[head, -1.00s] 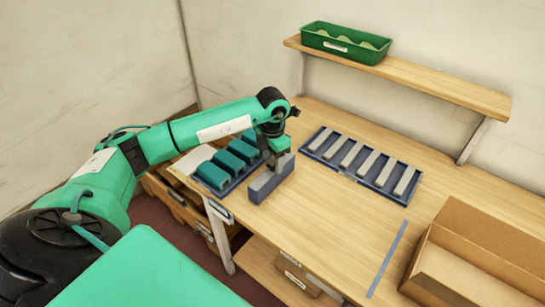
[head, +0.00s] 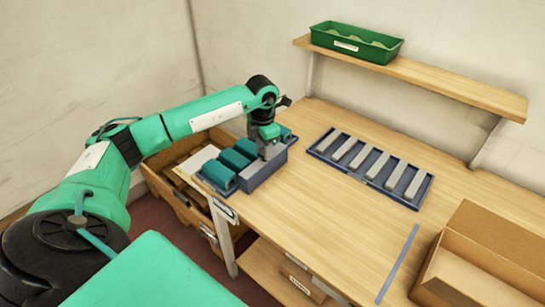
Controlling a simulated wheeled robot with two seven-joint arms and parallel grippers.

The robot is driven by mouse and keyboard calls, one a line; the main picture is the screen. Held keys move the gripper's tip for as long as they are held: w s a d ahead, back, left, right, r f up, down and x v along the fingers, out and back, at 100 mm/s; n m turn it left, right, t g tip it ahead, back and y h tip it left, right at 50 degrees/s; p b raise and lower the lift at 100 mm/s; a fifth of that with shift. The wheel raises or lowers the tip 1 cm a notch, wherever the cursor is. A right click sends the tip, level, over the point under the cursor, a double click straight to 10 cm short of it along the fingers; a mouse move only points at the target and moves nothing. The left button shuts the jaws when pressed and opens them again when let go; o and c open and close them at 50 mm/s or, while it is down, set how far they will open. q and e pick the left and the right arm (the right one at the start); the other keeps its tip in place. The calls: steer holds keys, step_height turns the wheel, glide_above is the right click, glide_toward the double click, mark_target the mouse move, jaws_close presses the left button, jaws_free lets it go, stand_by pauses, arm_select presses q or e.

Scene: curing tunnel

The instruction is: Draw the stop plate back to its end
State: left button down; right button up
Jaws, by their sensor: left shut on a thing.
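A blue-grey upright block (head: 262,175), which I take for the stop plate, stands at the left end of the table. It is close against the right side of a row of several teal blocks (head: 217,175); whether they touch, I cannot tell. My left gripper (head: 268,153) reaches down from above and is shut on the top of the blue-grey block. The fingers hide part of its top and some of the teal blocks behind. My right gripper is not in view.
A blue tray (head: 414,206) with several grey bars lies mid-table. An open cardboard box (head: 478,250) stands at the right. A wooden shelf (head: 430,80) bears a green bin (head: 355,43).

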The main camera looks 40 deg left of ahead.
arm_select(q)
steer(key=shift+a+r, duration=0.1)
steer(key=shift+a, duration=0.1)
steer(key=c, duration=1)
jaws_free()
steer(key=shift+a, duration=0.15)
steer(key=shift+o, duration=0.2)
step_height(320, 180, up, 14)
steer(key=b, duration=0.2)
steer(key=shift+b, duration=0.35)
steer(key=shift+f, duration=0.2)
